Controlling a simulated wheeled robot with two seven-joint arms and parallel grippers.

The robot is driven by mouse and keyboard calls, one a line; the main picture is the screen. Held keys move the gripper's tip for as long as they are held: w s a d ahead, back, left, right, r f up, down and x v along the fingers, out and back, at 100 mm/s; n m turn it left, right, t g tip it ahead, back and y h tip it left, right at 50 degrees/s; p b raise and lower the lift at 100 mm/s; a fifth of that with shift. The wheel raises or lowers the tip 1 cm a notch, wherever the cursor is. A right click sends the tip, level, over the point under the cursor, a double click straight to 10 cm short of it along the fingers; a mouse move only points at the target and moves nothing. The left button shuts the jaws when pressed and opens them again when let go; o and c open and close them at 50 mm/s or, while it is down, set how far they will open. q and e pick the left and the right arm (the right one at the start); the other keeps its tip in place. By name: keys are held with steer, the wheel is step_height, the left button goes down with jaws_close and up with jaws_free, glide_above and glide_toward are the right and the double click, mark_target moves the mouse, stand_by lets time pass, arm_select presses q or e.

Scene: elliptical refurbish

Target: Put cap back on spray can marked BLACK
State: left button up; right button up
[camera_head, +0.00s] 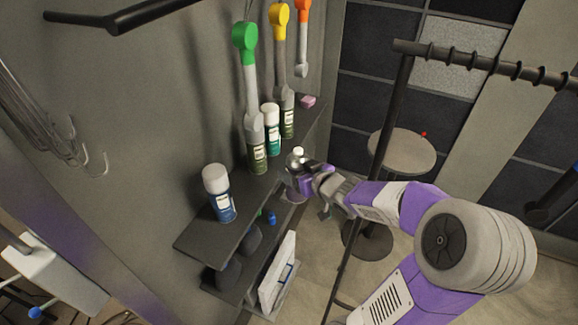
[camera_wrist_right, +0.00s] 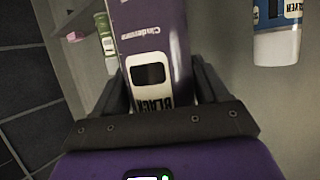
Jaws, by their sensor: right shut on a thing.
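My right gripper (camera_head: 303,176) is shut on a purple spray can. The wrist view shows the held can (camera_wrist_right: 158,30) between the fingers (camera_wrist_right: 158,95), with a white label reading BLACK, upside down in that picture. In the head view the can's pale top (camera_head: 298,152) shows above the fingers, at the right edge of the shelf; whether the can rests on the shelf or is lifted I cannot tell. I cannot make out a loose cap for it. My left gripper is not in view.
A blue can with a white cap (camera_head: 215,180) stands near the front of the dark shelf (camera_head: 205,240). A round stool (camera_head: 402,152) and a black rack (camera_head: 390,110) are to the right.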

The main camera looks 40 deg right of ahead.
stand_by(0.3)
steer(key=o, duration=0.8)
steer(key=c, duration=1)
steer(key=shift+o, duration=0.2)
